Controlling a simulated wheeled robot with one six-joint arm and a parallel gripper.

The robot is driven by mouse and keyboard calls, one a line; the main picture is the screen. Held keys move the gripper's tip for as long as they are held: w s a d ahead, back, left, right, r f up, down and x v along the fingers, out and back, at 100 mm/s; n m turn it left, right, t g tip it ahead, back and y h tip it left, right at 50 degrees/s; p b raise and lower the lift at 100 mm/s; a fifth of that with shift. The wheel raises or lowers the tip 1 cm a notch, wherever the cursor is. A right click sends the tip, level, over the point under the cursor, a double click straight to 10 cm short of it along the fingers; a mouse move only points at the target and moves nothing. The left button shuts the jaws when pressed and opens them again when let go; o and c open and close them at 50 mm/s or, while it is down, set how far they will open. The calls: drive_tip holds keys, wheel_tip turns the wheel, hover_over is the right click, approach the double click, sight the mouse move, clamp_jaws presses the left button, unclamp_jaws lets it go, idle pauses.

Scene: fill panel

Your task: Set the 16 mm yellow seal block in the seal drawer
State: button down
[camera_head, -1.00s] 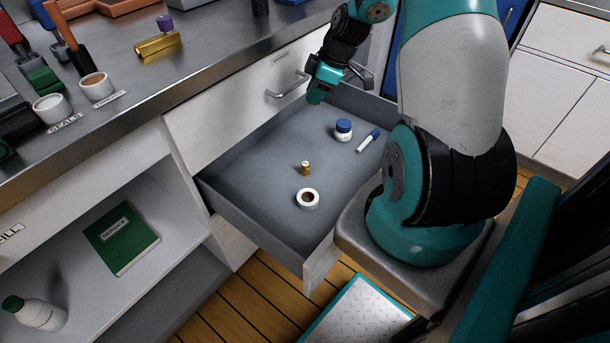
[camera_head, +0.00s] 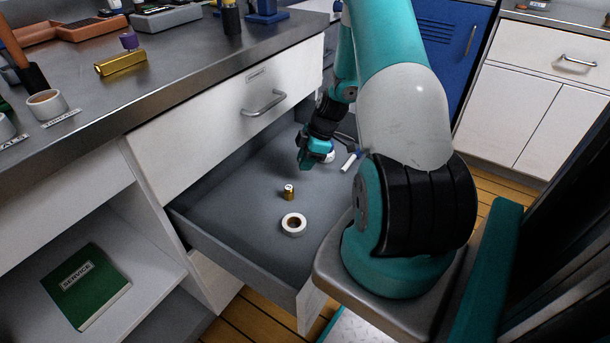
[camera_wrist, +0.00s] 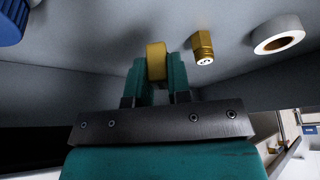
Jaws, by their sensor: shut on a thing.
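My gripper (camera_head: 303,166) reaches down into the open grey drawer (camera_head: 215,243). In the wrist view my gripper (camera_wrist: 158,85) is shut on a yellow block (camera_wrist: 156,58) between its teal fingers. The block is hidden in the head view. The block seems to be above or near the drawer floor; I cannot tell if it touches. A small brass fitting (camera_head: 287,193) stands on the drawer floor, and it also shows in the wrist view (camera_wrist: 202,46), right of the block. A white tape roll (camera_head: 293,225) lies nearer, and shows in the wrist view (camera_wrist: 278,35).
A blue-lidded jar (camera_wrist: 9,22) and a white tube with a blue cap (camera_head: 349,163) lie in the drawer beyond my gripper. The shut white drawer (camera_head: 220,118) above has a metal handle (camera_head: 265,103). Drawer floor around the fitting is free.

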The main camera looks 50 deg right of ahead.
sight(305, 181)
drive_tip(key=shift+f+b, duration=0.35)
drive_tip(key=shift+f, duration=1.9)
drive_tip(key=shift+f, duration=0.1)
drive_tip(key=c, duration=1.1)
unclamp_jaws()
drive_tip(key=shift+o, duration=0.2)
drive_tip(key=p+v, duration=0.2)
drive_tip(key=v, duration=1)
drive_tip(key=shift+a, duration=0.1)
